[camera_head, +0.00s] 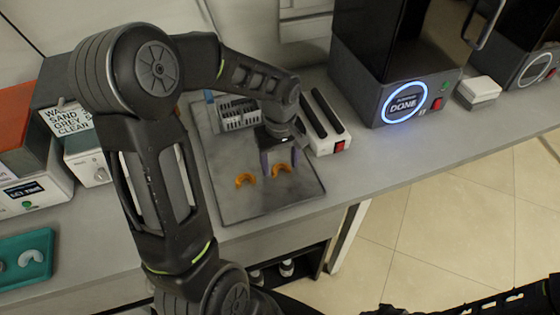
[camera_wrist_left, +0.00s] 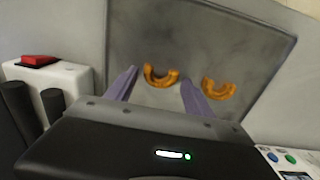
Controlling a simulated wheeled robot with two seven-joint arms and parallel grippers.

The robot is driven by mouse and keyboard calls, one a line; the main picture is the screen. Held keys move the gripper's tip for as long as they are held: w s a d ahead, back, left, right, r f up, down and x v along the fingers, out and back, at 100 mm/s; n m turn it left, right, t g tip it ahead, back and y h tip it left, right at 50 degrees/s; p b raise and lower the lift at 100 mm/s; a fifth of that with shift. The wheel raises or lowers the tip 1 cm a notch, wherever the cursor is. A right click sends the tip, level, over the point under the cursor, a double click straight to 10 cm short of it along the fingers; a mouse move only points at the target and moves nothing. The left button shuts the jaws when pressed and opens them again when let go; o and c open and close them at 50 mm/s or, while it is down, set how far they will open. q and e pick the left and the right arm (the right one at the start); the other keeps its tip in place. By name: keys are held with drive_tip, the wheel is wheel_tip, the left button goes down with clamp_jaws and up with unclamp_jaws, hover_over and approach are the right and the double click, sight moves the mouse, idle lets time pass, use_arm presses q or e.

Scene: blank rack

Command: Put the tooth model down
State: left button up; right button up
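One orange, horseshoe-shaped tooth model (camera_head: 281,170) is at my left gripper, over the grey tray (camera_head: 240,206); it appears to rest on the tray. It also shows in the left wrist view (camera_wrist_left: 160,79). My left gripper (camera_head: 280,166) points down, its two purple fingers apart on either side of this model. In the left wrist view the gripper (camera_wrist_left: 159,76) shows small gaps between fingertips and model. A second orange tooth model (camera_head: 245,180) lies on the tray to the left, outside the fingers; it also shows in the wrist view (camera_wrist_left: 218,88). My right gripper is out of view.
A grey slotted rack (camera_head: 238,114) stands at the tray's back. A white device with dark bars and a red switch (camera_head: 327,125) stands at the tray's right. A machine reading DONE (camera_head: 405,104) is further right. A teal tray (camera_head: 25,262) holds a whitish model at left.

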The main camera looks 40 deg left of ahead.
use_arm(q)
drive_tip(key=shift+o, duration=0.7)
drive_tip(key=shift+r, duration=0.25)
wheel_tip(320, 180, up, 12)
drive_tip(key=shift+f, duration=0.1)
idle(0.6)
